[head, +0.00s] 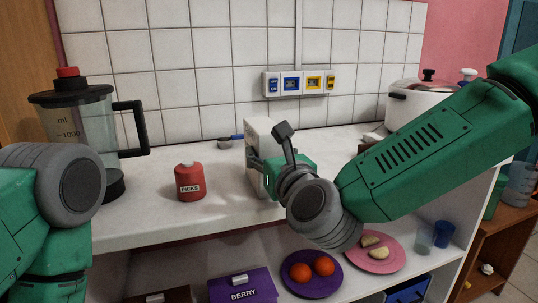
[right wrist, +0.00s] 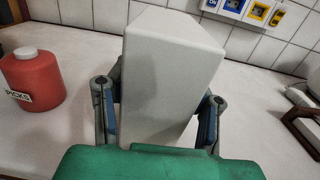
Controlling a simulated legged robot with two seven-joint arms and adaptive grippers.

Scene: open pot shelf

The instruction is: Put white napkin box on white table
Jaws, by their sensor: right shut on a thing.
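The white napkin box (head: 257,132) is upright at the middle of the white table (head: 145,215), the long white top of the shelf. In the right wrist view the box (right wrist: 170,75) stands between the two fingers. My right gripper (right wrist: 158,112) is shut on it, one finger on each side. In the head view my right gripper (head: 262,168) partly hides the box. The base of the box is hidden, so I cannot tell if it touches the table. My left arm shows at the left edge; its gripper is out of view.
A red PICKS bottle (head: 190,183) stands left of the box, and a blender (head: 90,125) farther left. A white pot (head: 418,105) stands at the right. Below are a purple BERRY box (head: 243,288), a purple plate (head: 293,284) and a pink plate (head: 387,262).

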